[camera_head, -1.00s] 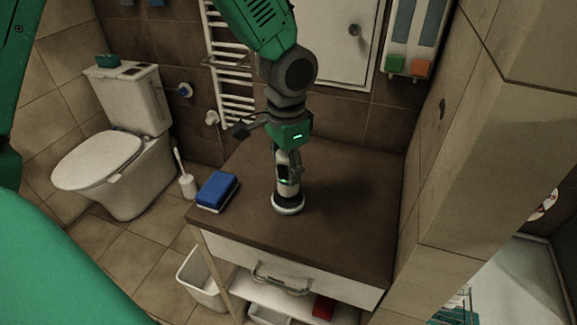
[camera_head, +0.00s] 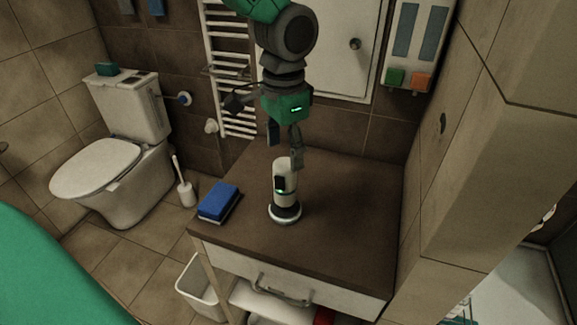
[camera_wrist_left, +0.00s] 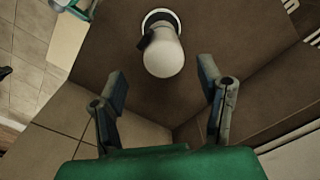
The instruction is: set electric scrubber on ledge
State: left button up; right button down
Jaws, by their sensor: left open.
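The electric scrubber (camera_head: 285,192) is a white upright cylinder with a dark patch and a green light, standing on its round base on the brown top of the cabinet (camera_head: 345,225). My left gripper (camera_head: 285,150) is open and empty, just above and behind the scrubber. In the left wrist view the scrubber (camera_wrist_left: 163,55) stands beyond the spread fingers of my left gripper (camera_wrist_left: 165,95), apart from both. My right gripper is not in view. No separate ledge can be told apart from the cabinet top.
A tiled wall (camera_head: 440,150) bounds the right side, and a towel radiator (camera_head: 228,70) is behind. A toilet (camera_head: 110,165) and brush (camera_head: 184,185) stand left. The right part of the top is clear.

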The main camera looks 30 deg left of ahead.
pick_arm(q)
notch_tip(320, 180, up, 4)
jog(key=shift+a+f, duration=0.1)
jog(key=shift+r, duration=0.25)
jog(key=shift+d+r, duration=0.15)
jog(key=shift+d, duration=0.35)
jog(key=shift+a, duration=0.1)
